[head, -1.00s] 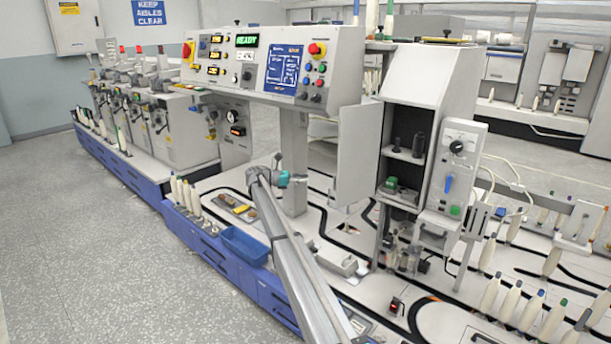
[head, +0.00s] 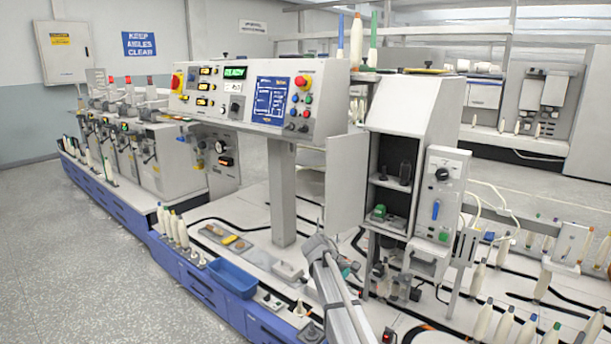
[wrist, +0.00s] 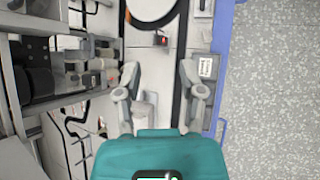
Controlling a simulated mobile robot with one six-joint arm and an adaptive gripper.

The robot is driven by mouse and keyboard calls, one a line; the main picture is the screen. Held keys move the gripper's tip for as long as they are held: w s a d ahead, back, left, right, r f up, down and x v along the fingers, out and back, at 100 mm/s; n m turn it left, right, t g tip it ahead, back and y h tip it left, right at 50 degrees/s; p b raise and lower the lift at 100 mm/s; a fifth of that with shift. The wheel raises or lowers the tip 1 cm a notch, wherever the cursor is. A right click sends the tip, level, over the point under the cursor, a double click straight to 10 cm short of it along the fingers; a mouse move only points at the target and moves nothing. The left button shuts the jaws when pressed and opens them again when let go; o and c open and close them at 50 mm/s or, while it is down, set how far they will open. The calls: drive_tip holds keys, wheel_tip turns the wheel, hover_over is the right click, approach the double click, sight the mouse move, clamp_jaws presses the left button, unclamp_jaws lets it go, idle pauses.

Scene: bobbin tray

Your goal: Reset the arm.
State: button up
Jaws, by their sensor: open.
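My gripper (wrist: 160,85) shows in the wrist view with its two grey fingers spread apart and nothing between them. Below the fingers are the pale machine deck (wrist: 147,45) and its dark curved track. The fingers are too small to make out there. A blue bin (head: 232,278) stands on the deck's front edge, left of my arm.
White bobbins (head: 175,228) stand in a row left of the bin. A grey tray (head: 222,238) with brown and yellow items lies behind it. A control panel on a post (head: 282,190) rises at the middle. More bobbins (head: 503,325) stand at right. Open floor (head: 100,270) is at left.

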drive_tip(key=s+f+m+y, duration=0.2)
drive_tip(key=s+m+y, duration=0.1)
drive_tip(key=s, duration=0.6)
drive_tip(key=s+d+f+m+y, duration=0.1)
drive_tip(key=s+m+y, duration=0.2)
drive_tip(key=s, duration=0.6)
drive_tip(key=s+f+m+y, duration=0.2)
drive_tip(key=s+m+y, duration=0.15)
drive_tip(key=s, duration=0.55)
wheel_tip(320, 180, up, 28)
drive_tip(key=p, duration=2.7)
drive_tip(key=shift+t+h+p, duration=0.3)
drive_tip(key=shift+h+p, duration=0.05)
drive_tip(key=shift+p, duration=0.05)
drive_tip(key=shift+w+f, duration=0.1)
drive_tip(key=shift+f, duration=0.05)
